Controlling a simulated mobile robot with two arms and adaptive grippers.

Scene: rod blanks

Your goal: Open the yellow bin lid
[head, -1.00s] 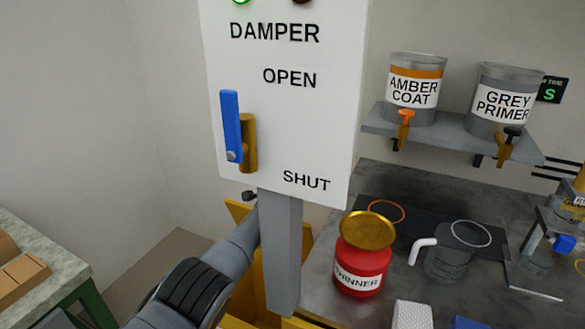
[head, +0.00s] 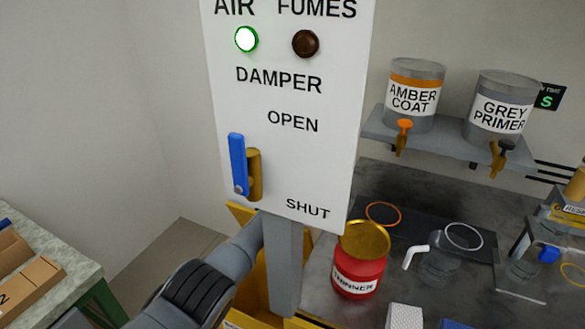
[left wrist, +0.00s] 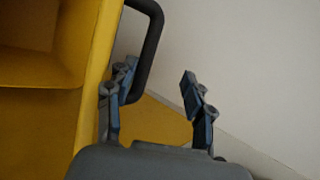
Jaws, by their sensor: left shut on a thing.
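The yellow bin (head: 258,285) stands behind the grey post, which hides much of it. A yellow panel, seemingly its lid (head: 240,212), stands tilted up at its back left. My left arm reaches to it from below, and the gripper is hidden in the head view. In the left wrist view, yellow bin parts (left wrist: 95,70) fill the left, with a dark hollow. A black bar handle (left wrist: 152,45) is fixed to the yellow edge. My left gripper (left wrist: 157,75) is at this handle and shut on it, though its fingers look spread. My right gripper is out of view.
A white damper panel (head: 290,165) with a blue lever (head: 237,165) stands on the grey post (head: 283,262) close to my arm. A red thinner can (head: 358,272) and a jug (head: 438,262) stand on the bench at right. A green-legged table (head: 85,275) is at left.

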